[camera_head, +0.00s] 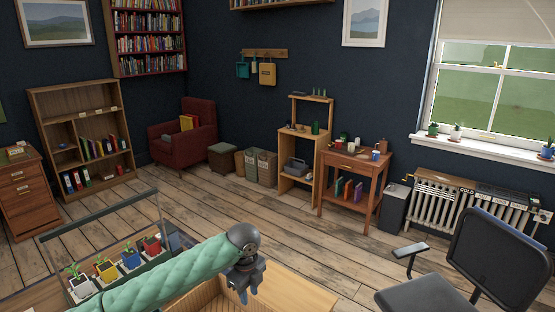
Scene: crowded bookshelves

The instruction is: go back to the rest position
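My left arm, in a green quilted sleeve, reaches in from the bottom left of the head view. Its dark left gripper (247,291) points down near the bottom middle, above a wooden surface. I see nothing held in it, but the fingers are too small and dark to tell how far apart they are. My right gripper is not in view.
A glass case (158,214) with small potted plants (106,269) stands close by the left arm. A black office chair (494,255) is at the lower right. Bookshelf (40,100), red armchair (199,137) and side table (375,171) stand farther off. The plank floor between is clear.

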